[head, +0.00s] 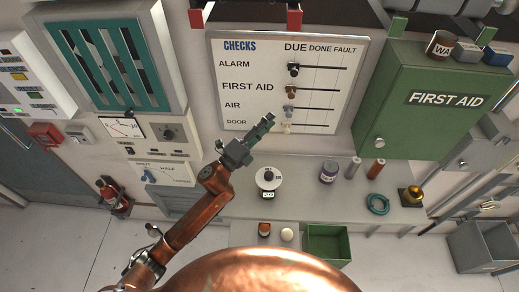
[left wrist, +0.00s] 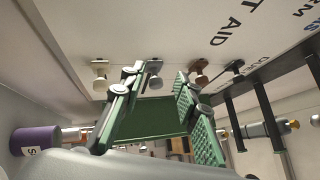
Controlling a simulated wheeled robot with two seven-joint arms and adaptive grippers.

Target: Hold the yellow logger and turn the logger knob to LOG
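I cannot make out a yellow logger or a LOG mark. A white round device (head: 268,175) with a dark knob and small display stands on the grey counter. My left gripper (head: 270,119) is above it, in front of the lower part of the white checks board. In the left wrist view the green fingers of this gripper (left wrist: 157,76) are apart with nothing held between them. A grey slider knob (left wrist: 154,67) shows just beyond the fingertips; contact cannot be told. My right gripper is not in view.
The checks board (head: 240,105) has several slider knobs. On the counter (head: 310,205) are a purple-labelled jar (head: 328,172), two small cylinders, a teal ring (head: 377,205) and a gold-domed object (head: 411,196). A green bin (head: 326,244) stands in front. A green first aid cabinet (head: 435,95) is at right.

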